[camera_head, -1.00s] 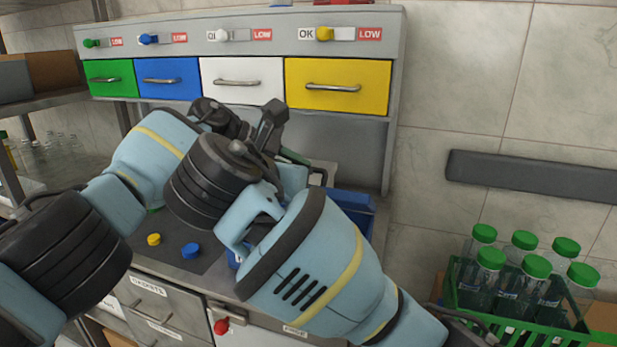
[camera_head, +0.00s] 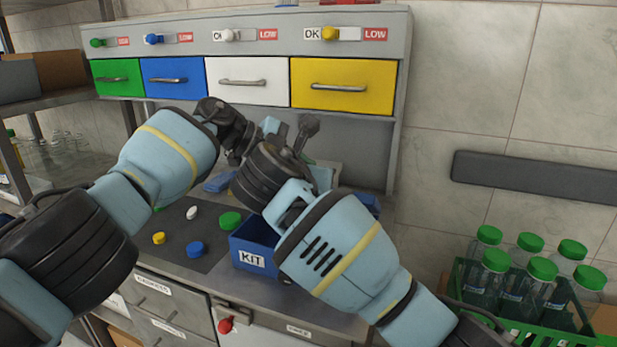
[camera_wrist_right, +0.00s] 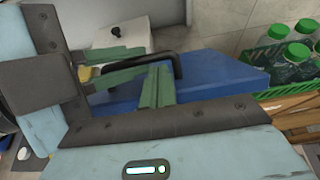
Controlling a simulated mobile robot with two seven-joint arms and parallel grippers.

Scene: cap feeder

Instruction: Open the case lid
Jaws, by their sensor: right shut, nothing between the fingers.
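A blue case (camera_wrist_right: 225,75) with a black bar handle (camera_wrist_right: 178,65) lies in front of my right gripper in the right wrist view.
A blue KIT bin (camera_head: 251,259) stands at the counter's front edge. Several loose caps lie on a dark mat (camera_head: 172,222) left of it. Coloured drawers (camera_head: 343,86) are above. A green crate (camera_head: 512,325) of capped bottles is at right.

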